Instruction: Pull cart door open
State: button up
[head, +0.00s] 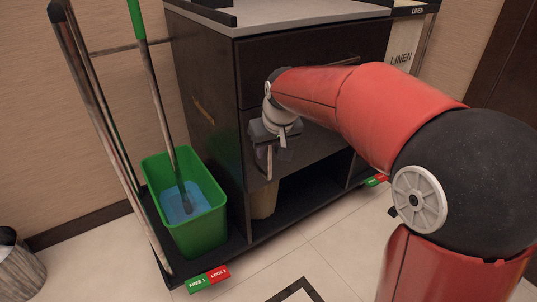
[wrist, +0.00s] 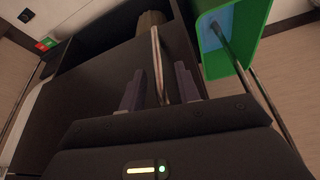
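The dark cart (head: 210,100) stands against the wall, and its front door panel (head: 318,148) is below a top drawer. In the wrist view the door (wrist: 85,90) fills the left and middle. A thin metal bar handle (wrist: 157,60) runs between the two fingers of my gripper (wrist: 160,82). The fingers are apart, one on each side of the bar, with visible gaps, so my gripper is open around it. In the head view my gripper (head: 270,152) is at the door's left part, and my wrist partly hides the handle there.
A green mop bucket (head: 190,225) with poles stands on the cart's left end. The open lower shelf (head: 310,188) holds a tan container (head: 264,200). Red and green lock tabs (head: 207,280) stick out at the base. The tiled floor in front is clear.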

jog(key=shift+x, duration=1.4)
grip_shut()
